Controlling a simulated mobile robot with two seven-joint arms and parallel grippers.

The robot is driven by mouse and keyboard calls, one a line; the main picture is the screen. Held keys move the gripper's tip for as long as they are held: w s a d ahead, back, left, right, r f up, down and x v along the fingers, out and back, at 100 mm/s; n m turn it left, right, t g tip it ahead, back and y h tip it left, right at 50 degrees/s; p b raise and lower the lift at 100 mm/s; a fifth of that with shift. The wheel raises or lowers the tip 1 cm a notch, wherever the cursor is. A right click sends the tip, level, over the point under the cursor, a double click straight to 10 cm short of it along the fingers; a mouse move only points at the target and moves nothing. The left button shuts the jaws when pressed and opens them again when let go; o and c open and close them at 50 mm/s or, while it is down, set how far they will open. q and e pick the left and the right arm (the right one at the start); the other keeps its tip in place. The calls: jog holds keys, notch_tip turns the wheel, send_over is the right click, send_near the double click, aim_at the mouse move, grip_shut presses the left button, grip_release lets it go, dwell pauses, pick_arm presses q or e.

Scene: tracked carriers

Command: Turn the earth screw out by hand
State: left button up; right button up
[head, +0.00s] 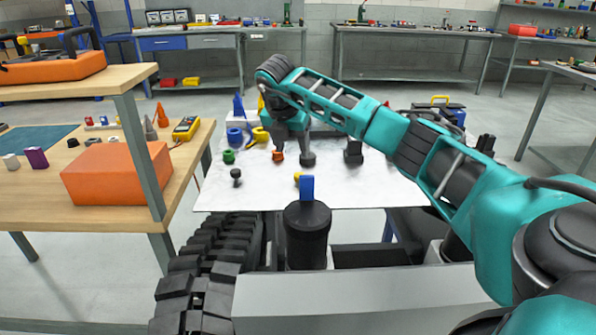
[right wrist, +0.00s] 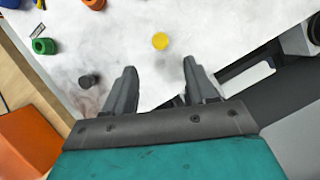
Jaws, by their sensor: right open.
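A small yellow round piece (head: 298,178) lies on the white surface near its front edge. It also shows in the right wrist view (right wrist: 160,41), a little beyond the fingertips and between their lines. I cannot tell for sure whether it is the earth screw. My right gripper (head: 291,156) points down over the white surface. Its two fingers are apart and empty in the right wrist view (right wrist: 159,64), with no contact visible on the yellow piece. My left gripper is not in view.
The white tabletop (head: 265,197) bears a green ring (head: 229,157), an orange piece (head: 277,157) and a black knob (head: 236,175). A black cylinder with a blue block (head: 307,187) stands in front, beside a black track (head: 205,270). A wooden bench (head: 100,227) with an orange box is left.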

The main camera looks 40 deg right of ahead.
aim_at(299, 174)
jog(key=b+x, duration=0.1)
jog(key=x, duration=0.9)
jog(key=shift+f, duration=0.2)
grip_shut()
